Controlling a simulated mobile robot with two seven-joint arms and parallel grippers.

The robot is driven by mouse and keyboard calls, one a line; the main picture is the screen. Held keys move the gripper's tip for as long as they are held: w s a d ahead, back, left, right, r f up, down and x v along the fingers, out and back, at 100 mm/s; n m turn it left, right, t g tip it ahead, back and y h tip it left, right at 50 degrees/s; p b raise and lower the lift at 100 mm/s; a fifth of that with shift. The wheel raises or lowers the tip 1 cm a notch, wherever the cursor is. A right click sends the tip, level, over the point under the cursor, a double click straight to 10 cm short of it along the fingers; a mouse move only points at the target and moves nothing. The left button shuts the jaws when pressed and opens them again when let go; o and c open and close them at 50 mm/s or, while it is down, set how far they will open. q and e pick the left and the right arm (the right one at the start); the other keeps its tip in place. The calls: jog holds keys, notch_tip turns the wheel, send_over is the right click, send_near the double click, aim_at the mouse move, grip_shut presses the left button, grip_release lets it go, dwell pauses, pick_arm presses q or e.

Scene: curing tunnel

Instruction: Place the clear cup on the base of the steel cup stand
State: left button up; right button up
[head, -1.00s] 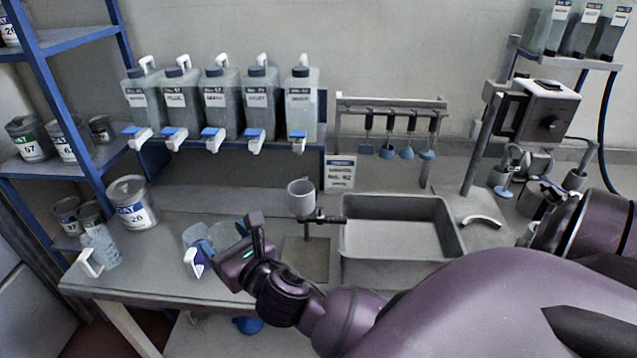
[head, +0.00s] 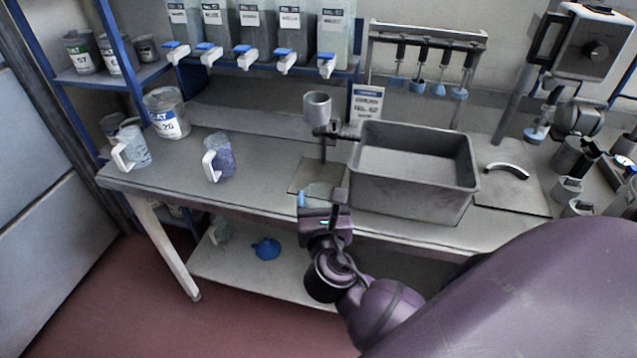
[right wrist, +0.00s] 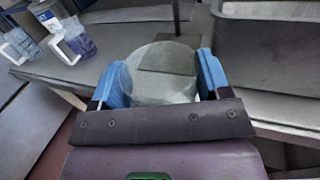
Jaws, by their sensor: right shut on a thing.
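The clear cup (head: 317,189) is held in my right gripper (head: 320,198), in front of the steel cup stand. In the right wrist view the clear cup (right wrist: 150,88) sits between the blue fingertips of my right gripper (right wrist: 162,80), which are shut on its sides. The steel cup stand (head: 323,150) has an upright rod, a clamp and a grey cup (head: 317,106) at its top. Its flat square base (head: 303,178) lies on the bench, partly hidden by the held cup. I cannot tell the cup's height above the base. My left gripper is not in view.
A deep grey tray (head: 412,190) stands close to the right of the stand. Two handled jugs, one purplish (head: 222,160) and one clear (head: 137,152), stand on the bench at left. The bench (head: 262,165) between the purplish jug and the stand is clear.

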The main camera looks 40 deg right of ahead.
jog(key=shift+w+d, duration=0.25)
jog(key=shift+d, duration=0.1)
jog(key=f+x, duration=0.1)
jog(key=x, duration=0.4)
jog(key=f+b+x, duration=0.1)
jog(key=x, duration=0.5)
jog(key=f+b+x, duration=0.1)
jog(key=x, duration=0.5)
jog(key=shift+s+f, duration=0.1)
jog(key=shift+f, duration=0.2)
jog(key=shift+r, duration=0.15)
jog(key=o, duration=0.7)
jog(key=shift+f, duration=0.2)
jog(key=shift+o, duration=1)
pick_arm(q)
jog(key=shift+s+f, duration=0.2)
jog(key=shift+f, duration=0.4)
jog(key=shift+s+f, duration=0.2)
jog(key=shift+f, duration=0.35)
pick_arm(e)
jog(key=shift+r, duration=0.1)
